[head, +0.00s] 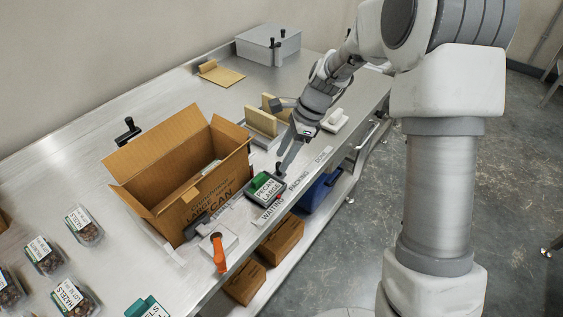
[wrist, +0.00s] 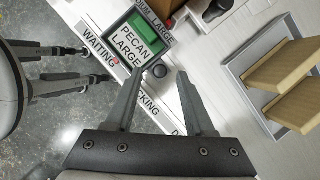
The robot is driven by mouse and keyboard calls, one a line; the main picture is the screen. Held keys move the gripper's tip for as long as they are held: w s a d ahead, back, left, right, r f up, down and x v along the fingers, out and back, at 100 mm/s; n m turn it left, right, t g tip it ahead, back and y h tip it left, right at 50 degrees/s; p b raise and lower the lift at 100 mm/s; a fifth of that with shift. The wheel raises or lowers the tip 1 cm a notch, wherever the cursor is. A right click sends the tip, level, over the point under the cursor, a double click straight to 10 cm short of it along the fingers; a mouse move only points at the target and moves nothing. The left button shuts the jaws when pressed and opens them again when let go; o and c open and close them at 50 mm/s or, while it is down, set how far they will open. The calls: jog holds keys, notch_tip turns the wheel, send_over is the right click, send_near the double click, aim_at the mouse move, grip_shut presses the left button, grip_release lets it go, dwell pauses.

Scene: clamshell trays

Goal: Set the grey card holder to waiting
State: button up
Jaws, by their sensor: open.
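The grey card holder (head: 254,197) lies by the table's front edge, with a green piece and a white "PECAN LARGE" card (wrist: 136,46) in it. It sits beside the label strip (head: 298,184) reading WAITING, PACKING, DONE. It stands near the end of WAITING and the start of PACKING; I cannot tell exactly which it marks. In the head view my gripper (head: 282,160) points down there.
An open cardboard box (head: 205,190) stands behind the holder. An orange-handled tool (head: 219,255) is at the front left, near clamshell trays (head: 84,226). A rack with tan boards (head: 262,120) stands behind my gripper.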

jog(key=shift+x, duration=1.1)
grip_shut()
dwell(0.7)
